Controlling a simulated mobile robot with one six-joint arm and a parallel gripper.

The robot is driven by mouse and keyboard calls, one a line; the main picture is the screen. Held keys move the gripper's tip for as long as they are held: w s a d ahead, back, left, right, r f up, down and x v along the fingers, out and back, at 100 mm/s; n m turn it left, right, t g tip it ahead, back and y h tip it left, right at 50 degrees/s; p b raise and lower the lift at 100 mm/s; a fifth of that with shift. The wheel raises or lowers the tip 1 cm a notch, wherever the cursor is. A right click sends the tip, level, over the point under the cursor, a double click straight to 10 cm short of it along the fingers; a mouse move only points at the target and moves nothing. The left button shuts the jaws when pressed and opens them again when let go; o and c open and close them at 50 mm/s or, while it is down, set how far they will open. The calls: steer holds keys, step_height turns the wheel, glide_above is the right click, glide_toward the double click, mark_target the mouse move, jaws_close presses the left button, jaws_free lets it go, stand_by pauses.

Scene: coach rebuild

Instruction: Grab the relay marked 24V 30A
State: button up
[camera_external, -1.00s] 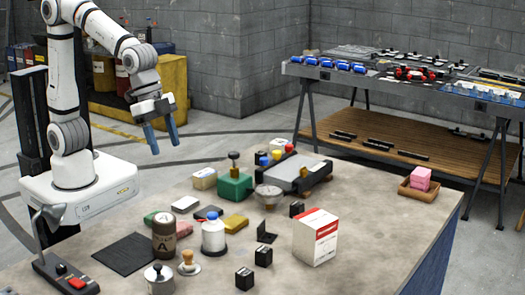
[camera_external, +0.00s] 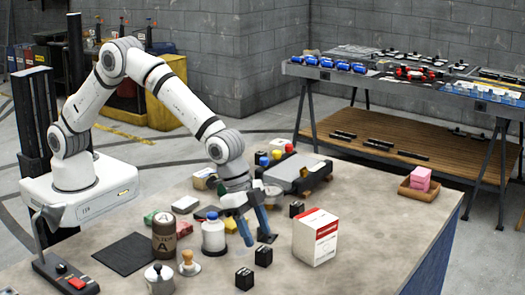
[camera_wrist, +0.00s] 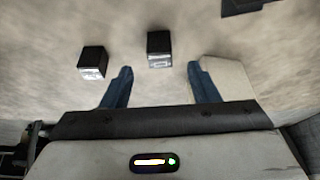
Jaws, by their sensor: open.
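Several small black relay-like cubes with pale labels are on the table. In the external view, one stands at the front (camera_external: 244,278), one just behind it (camera_external: 263,256), and one further back (camera_external: 297,209). The markings are too small to read, so I cannot tell which is 24V 30A. My gripper (camera_external: 257,239) is open and empty, pointing down, low behind the two front cubes. In the wrist view, two black cubes lie beyond my open fingers (camera_wrist: 160,84): one at left (camera_wrist: 93,62), one near the middle (camera_wrist: 160,48). Neither is between the fingers.
A white and red box (camera_external: 316,238) stands right of my gripper and a white jar (camera_external: 213,238) left of it. A brown canister (camera_external: 164,240), a metal pot (camera_external: 159,280) and a stamp (camera_external: 187,264) stand further left. The front right tabletop is clear.

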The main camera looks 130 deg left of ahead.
mark_target(263, 250)
steer(key=shift+p+x, duration=1.15)
steer(key=shift+x, duration=1.8)
steer(key=shift+c, duration=0.4)
steer(key=c, duration=1)
